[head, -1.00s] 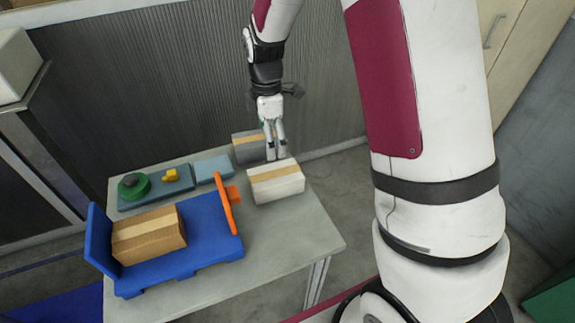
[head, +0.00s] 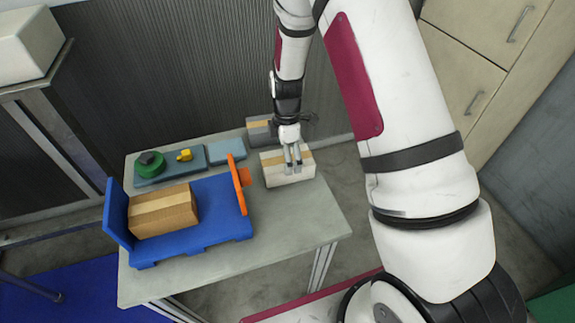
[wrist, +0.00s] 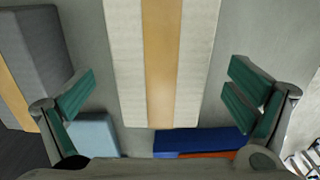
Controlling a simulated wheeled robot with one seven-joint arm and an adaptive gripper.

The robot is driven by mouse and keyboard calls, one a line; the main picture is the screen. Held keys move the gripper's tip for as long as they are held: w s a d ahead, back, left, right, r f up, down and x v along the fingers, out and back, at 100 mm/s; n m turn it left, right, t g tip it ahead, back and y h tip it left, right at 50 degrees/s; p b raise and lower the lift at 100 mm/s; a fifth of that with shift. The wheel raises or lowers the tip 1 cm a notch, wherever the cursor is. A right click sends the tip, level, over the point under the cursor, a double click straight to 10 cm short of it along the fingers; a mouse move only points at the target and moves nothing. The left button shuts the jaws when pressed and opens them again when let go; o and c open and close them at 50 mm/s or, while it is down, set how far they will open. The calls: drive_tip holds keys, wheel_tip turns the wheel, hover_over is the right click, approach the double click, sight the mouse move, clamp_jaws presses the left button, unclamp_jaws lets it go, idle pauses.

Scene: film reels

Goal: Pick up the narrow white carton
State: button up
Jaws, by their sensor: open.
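The narrow white carton (head: 273,176), with a tan tape band along its top, lies on the grey table right of the blue stand. My gripper (head: 292,168) is over it in the head view, its fingers in front of part of the carton. In the wrist view the carton (wrist: 127,60) runs down the middle between the two green-padded fingers (wrist: 160,105), which are spread wide. A gap shows on each side, so neither finger appears to touch it. I cannot tell the exact height of the fingertips above the table.
A grey carton (head: 259,132) stands just behind; it is at upper left in the wrist view (wrist: 35,45). A blue stand (head: 221,212) with an orange end (head: 238,184) holds a brown carton (head: 163,212). The table's front right (head: 310,225) is clear.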

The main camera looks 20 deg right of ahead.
drive_tip(key=shift+f, duration=1.3)
drive_tip(key=shift+c, duration=0.5)
drive_tip(key=c, duration=1.4)
drive_tip(key=shift+r, duration=0.1)
drive_tip(key=shift+c, duration=0.2)
